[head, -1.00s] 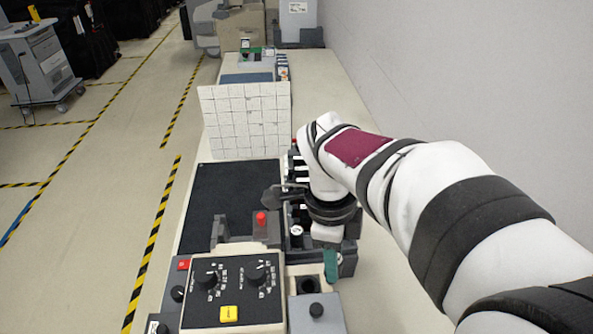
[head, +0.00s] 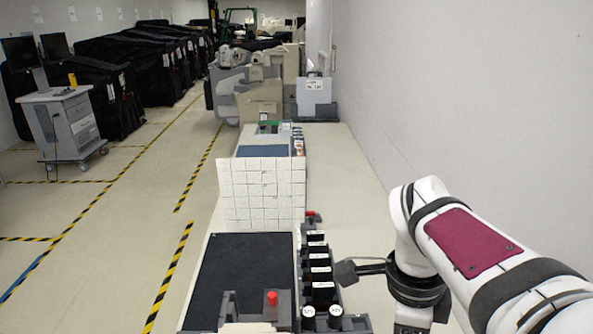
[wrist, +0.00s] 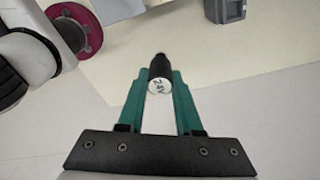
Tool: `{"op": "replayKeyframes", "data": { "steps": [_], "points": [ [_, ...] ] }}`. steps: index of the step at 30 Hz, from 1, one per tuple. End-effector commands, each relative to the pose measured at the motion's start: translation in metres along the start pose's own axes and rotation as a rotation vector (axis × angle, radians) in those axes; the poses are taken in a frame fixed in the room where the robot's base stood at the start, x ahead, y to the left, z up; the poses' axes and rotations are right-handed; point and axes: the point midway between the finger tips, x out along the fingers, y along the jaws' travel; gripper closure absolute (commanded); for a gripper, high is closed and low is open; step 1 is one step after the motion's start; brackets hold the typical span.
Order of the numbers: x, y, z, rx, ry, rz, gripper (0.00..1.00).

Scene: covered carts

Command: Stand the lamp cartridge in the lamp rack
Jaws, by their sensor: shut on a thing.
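The lamp cartridge (wrist: 159,72) is a short black cylinder with a white end marked 24V. In the wrist view my gripper (wrist: 160,85) is shut on it, with a green finger on each side. In the head view the fingers and cartridge are out of frame below my wrist at the right. Two white-capped black cylinders (head: 308,313) (head: 335,311) stand side by side in a dark holder at the bottom centre, which may be the lamp rack; its lower part is cut off. My wrist is to the right of that holder.
A row of black labelled blocks (head: 319,270) runs behind the white caps. A dark mat (head: 245,270) and red knob (head: 272,298) lie left. A white gridded panel (head: 262,193) stands behind. The wrist view shows a grey box (wrist: 225,10) and clear pale surface.

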Motion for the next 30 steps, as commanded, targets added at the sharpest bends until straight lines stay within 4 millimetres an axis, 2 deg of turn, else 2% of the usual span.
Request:
{"op": "replayKeyframes", "data": {
  "steps": [5, 8, 15, 19, 22, 27, 30],
  "points": [
    [0.000, 0.000, 0.000, 0.000, 0.000, 0.000, 1.00],
    [0.002, -0.013, -0.003, 0.002, 0.000, 0.002, 1.00],
    [0.021, -0.088, -0.026, 0.005, -0.001, 0.005, 1.00],
    [0.033, -0.114, -0.035, 0.002, -0.002, 0.005, 1.00],
    [0.045, -0.123, -0.015, -0.005, -0.002, 0.006, 1.00],
    [0.070, -0.138, 0.041, -0.005, -0.001, 0.005, 1.00],
    [0.081, -0.144, 0.065, -0.003, -0.001, 0.004, 1.00]
  ]
}}
